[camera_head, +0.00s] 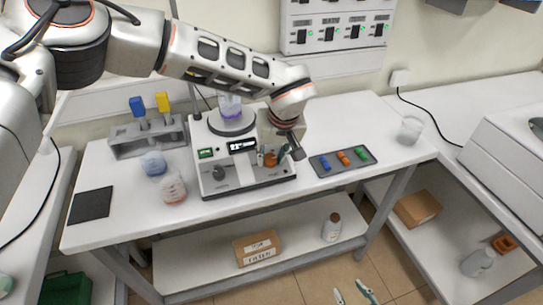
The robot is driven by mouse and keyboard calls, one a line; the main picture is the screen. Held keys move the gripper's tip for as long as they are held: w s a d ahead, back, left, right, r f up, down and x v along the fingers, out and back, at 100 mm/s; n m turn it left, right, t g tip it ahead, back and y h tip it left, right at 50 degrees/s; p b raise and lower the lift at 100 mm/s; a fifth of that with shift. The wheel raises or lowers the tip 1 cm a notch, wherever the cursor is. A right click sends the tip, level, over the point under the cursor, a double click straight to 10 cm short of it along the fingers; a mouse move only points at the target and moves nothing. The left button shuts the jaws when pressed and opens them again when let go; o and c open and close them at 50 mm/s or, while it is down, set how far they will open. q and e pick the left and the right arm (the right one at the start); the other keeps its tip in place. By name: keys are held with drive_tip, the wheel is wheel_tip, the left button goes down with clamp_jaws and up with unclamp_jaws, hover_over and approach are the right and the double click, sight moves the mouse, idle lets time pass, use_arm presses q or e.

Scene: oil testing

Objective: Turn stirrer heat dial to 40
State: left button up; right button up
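The stirrer (225,185) is a white and dark device on the bench with a lit display (242,146). A dark dial (219,173) is at its front left and an orange dial (270,160) at its front right. My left gripper (272,156) reaches down over the stirrer's right side, with its fingertips on either side of the orange dial. Whether they touch it cannot be told. The dial's markings are too small to read. A vessel of purple liquid (230,107) stands on the stirrer plate. My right gripper (353,293) shows only two separated fingertips at the bottom edge, with nothing between them.
Flasks (173,188) and a black mat (91,205) lie left of the stirrer. A grey rack (140,140) stands behind them. A dark tray (335,170) with coloured pieces lies to the right, and a beaker (410,131) beyond. The bench between tray and beaker is clear.

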use_arm(q)
drive_tip(key=shift+o, duration=1)
drive_tip(key=shift+r, duration=0.1)
drive_tip(key=v, duration=1.2)
